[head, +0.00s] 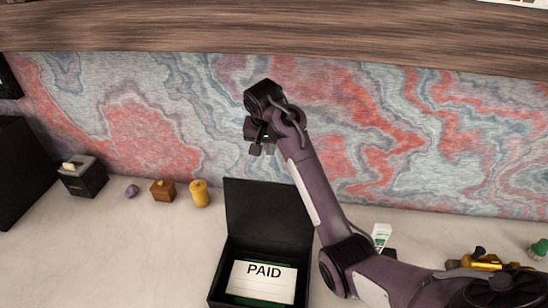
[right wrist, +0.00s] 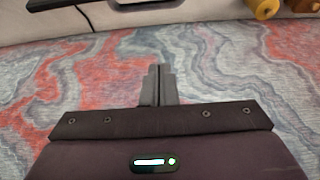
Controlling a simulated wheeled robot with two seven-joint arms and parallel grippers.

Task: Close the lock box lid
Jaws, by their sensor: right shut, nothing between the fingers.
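The black lock box (head: 217,290) stands on the desk at the lower middle of the head view. Its lid (head: 262,208) is open and stands up at the back of the box. A white card marked PAID (head: 264,283) and something green lie inside. My right gripper (head: 262,149) is shut and empty, up behind and above the lid, in front of the marbled wall. My right arm covers the area right of the lid. My left gripper is not in view.
On the desk (head: 150,245) to the left are a tissue box (head: 83,178), a purple stone (head: 132,191), a small wooden box (head: 163,190) and a yellow cylinder (head: 199,194). A white-green device (head: 381,236) and a yellow toy (head: 482,260) are at right.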

